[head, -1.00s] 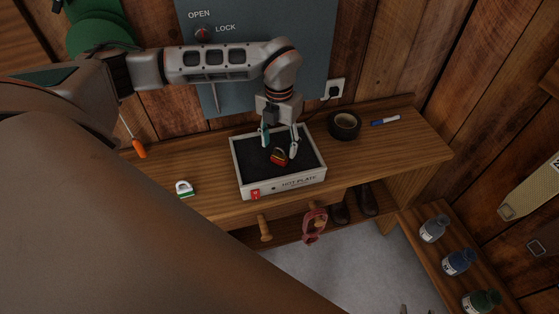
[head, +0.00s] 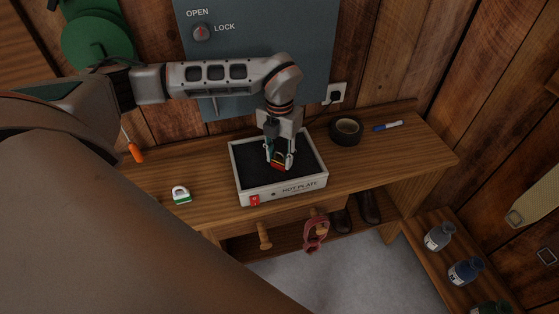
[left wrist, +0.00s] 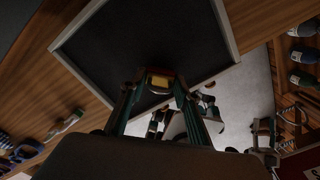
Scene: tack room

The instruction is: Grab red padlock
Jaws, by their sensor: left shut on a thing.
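The red padlock (head: 277,167) is on the black top of the hot plate (head: 240,189), between the fingers of my left gripper (head: 279,164). The fingers are shut on it from both sides and hide part of it. In the left wrist view the padlock (left wrist: 158,82) shows dimly between the two fingertips, with a yellowish face and dark edges. I cannot tell whether it still touches the plate. The hot plate is a white-rimmed box with a red switch at its front left corner. My right gripper is not in view.
An orange-handled screwdriver (head: 135,151) is at the back left. Bottles (head: 465,270) stand at lower right.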

